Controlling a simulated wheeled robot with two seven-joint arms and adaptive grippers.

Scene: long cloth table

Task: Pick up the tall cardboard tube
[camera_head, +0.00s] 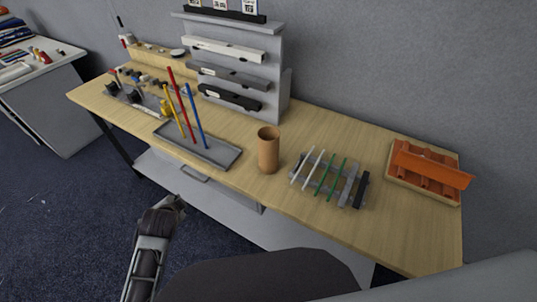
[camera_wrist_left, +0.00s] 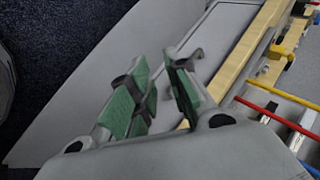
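The tall cardboard tube (camera_head: 268,152) is brown and open at the top. The tube does not show in the left wrist view. My right gripper is not in view.
Left of the tube is a grey tray (camera_head: 226,156) with upright red, yellow and blue rods. On the right are a rack (camera_head: 345,190) with white and green sticks and an orange bin (camera_head: 430,165). A grey shelf (camera_head: 283,60) stands behind. Bare tabletop surrounds the tube.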

